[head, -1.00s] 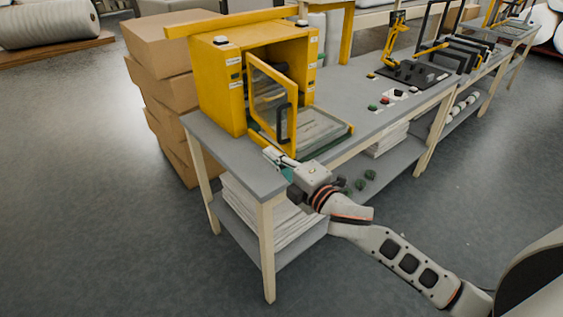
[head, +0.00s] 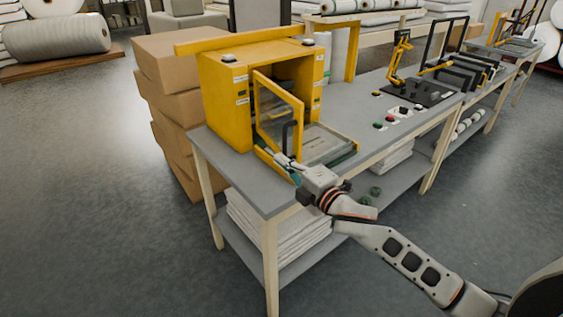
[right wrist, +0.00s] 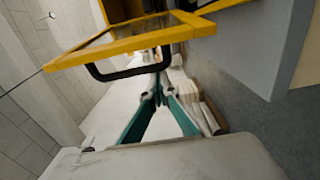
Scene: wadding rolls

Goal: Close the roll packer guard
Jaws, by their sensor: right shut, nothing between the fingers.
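The roll packer (head: 222,100) is a yellow box on the grey table. Its guard (head: 257,119) is a yellow-framed clear door. It stands swung open, out from the front opening. A black bar handle (head: 286,136) is on its face. The guard (right wrist: 122,43) and handle (right wrist: 130,73) also show in the right wrist view. My right gripper (head: 282,161) is low beside the guard's bottom edge, near the handle. In the right wrist view its teal fingers (right wrist: 158,94) are shut and empty, and the handle appears just beyond them. I cannot tell whether they touch it. My left gripper is not in view.
Stacked cardboard boxes (head: 170,95) stand behind the packer. The grey table (head: 237,180) has a lower shelf with stacked white sheets (head: 275,228). Small buttons (head: 390,119) and a black device (head: 415,92) lie farther right. The floor in front is clear.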

